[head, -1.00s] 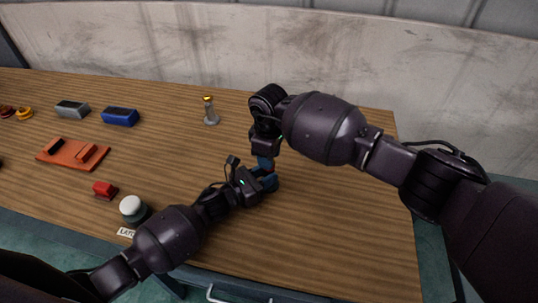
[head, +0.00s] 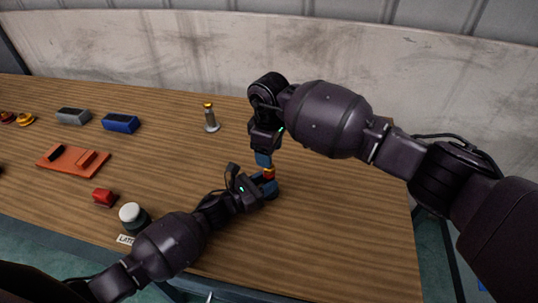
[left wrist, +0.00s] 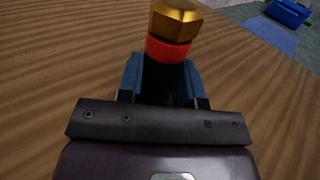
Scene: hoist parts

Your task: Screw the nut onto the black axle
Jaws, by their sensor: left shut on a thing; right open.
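My left gripper (head: 270,188) is shut on the black axle (left wrist: 166,80), which stands up between its blue fingers in the left wrist view. A red ring (left wrist: 167,50) is around the axle just above the fingers. The gold hex nut (left wrist: 176,20) sits on top of the red ring; how far it is threaded cannot be seen. In the head view the nut (head: 269,169) shows small above the left fingers. My right gripper (head: 264,160) points down, open, just above the nut. Whether its fingertips touch the nut is unclear.
A silver post with a gold top (head: 210,120) stands behind. To the left are a blue block (head: 121,123), a grey block (head: 73,116), an orange tray (head: 60,161), a red block (head: 104,198) and a white-topped button (head: 131,214). The right side of the table is clear.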

